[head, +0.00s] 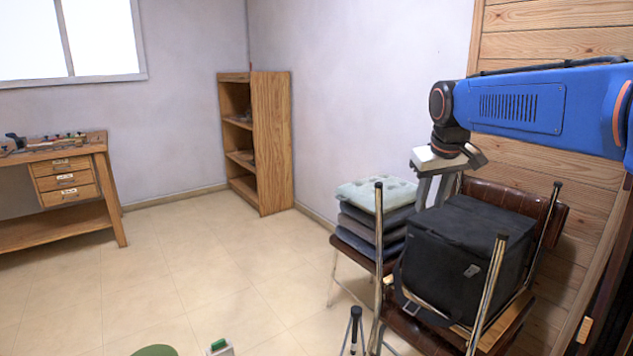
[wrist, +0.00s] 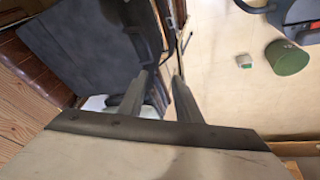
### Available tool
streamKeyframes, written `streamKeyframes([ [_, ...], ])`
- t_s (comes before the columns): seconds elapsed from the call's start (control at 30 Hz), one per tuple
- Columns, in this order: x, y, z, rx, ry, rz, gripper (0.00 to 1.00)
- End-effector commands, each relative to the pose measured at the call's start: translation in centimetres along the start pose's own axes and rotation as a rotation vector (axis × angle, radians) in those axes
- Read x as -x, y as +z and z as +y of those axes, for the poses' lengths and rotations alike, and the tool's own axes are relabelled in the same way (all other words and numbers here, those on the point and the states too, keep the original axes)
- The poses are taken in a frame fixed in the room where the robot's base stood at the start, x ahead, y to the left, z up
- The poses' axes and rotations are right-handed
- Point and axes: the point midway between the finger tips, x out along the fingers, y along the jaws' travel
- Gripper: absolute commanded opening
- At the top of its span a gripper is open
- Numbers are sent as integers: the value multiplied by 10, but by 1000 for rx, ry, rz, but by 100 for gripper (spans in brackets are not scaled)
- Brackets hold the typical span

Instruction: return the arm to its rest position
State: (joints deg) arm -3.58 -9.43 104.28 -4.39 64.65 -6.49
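My blue arm (head: 540,100) reaches in from the right edge of the head view, with its wrist bent downward. My gripper (head: 434,200) hangs from it, pointing down, in front of the wood-panelled wall and by the black bag. In the wrist view, the two fingers of my gripper (wrist: 162,78) stand apart with a gap between them. Nothing shows between them. No piano keys show in either view.
A black bag (head: 460,250) sits on stacked chairs, beside cushions (head: 375,195) on another chair. Metal chair legs (head: 490,290) stick up near my gripper. A green cylinder (wrist: 287,57) and small box (wrist: 244,61) stand low down. Floor (head: 200,260) at left is clear.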

Motion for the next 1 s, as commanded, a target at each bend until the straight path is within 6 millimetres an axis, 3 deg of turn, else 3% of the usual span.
streamKeyframes([
  [0.03,3,19,-2,-9,-1,4,31],
  [0.37,3,137,-18,-75,-16,24,31],
  [0.7,-23,258,-39,-147,-31,42,31],
  [0.9,-44,317,-52,-182,-38,52,31],
  [1.0,-53,335,-56,-194,-40,55,31],
])
